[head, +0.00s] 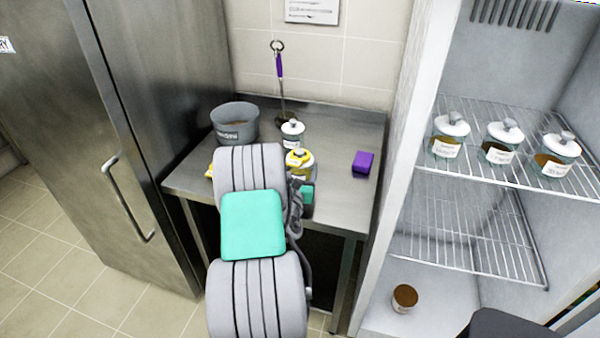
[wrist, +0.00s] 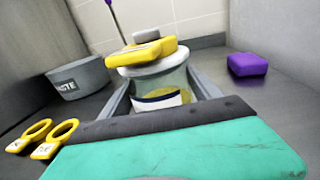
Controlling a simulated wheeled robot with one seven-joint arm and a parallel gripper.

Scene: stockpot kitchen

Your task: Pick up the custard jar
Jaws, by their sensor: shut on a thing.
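A glass jar with yellow contents (wrist: 172,78), which looks like the custard jar, stands upright between my fingers. It has a white lid, a yellow ring-like piece (wrist: 140,53) around the grey knob, and a pale label that I cannot read. My gripper (wrist: 163,95) is shut on the jar's body from both sides. In the head view the jar (head: 301,160) is at the steel counter, partly hidden by my arm. I cannot tell whether its base touches the counter.
A grey tub (head: 235,124), a smaller white-lidded jar (head: 292,134) and a purple-handled ladle (head: 280,75) are behind. A purple block (head: 363,161) lies right. Yellow rings (wrist: 38,138) lie left. The open fridge has three jars (head: 447,136) on a rack and a brown-topped pot (head: 405,297) below.

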